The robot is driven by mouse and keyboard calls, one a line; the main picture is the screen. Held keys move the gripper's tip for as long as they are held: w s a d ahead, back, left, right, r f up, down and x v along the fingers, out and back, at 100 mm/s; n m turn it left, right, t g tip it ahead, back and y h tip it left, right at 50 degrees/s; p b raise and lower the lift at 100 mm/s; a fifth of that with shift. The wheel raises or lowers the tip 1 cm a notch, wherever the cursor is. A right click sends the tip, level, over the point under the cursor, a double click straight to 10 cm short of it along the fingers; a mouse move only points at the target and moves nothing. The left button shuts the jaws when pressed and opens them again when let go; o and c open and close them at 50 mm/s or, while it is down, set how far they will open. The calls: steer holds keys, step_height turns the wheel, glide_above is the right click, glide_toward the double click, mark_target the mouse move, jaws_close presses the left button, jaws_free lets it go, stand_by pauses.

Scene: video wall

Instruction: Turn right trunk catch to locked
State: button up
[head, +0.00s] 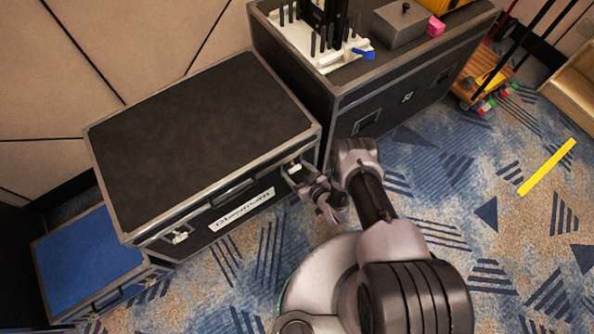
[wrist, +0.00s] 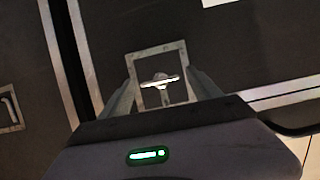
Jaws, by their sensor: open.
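The black trunk (head: 200,140) with metal edges stands left of centre in the head view. Its right catch (head: 295,167) is near the front right corner, partly hidden by my gripper (head: 293,175). In the wrist view the right catch (wrist: 160,82) is a bright crossbar on a square metal plate, lying roughly crosswise in the picture. My gripper (wrist: 163,78) is open, with one finger on each side of the catch. I cannot tell whether the fingers touch it. The left catch (head: 180,237) is at the trunk's other front end.
A second dark case (head: 400,85) stands close to the trunk's right, bearing a white rack (head: 340,55), a grey box (head: 402,24) and a pink block (head: 435,26). A blue-topped case (head: 85,262) is at the left. Patterned carpet is open at the right, with a yellow strip (head: 546,167).

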steer(key=p+v, duration=0.6)
steer(key=v, duration=1.1)
steer(key=shift+s+d, duration=0.1)
steer(key=shift+d, duration=0.05)
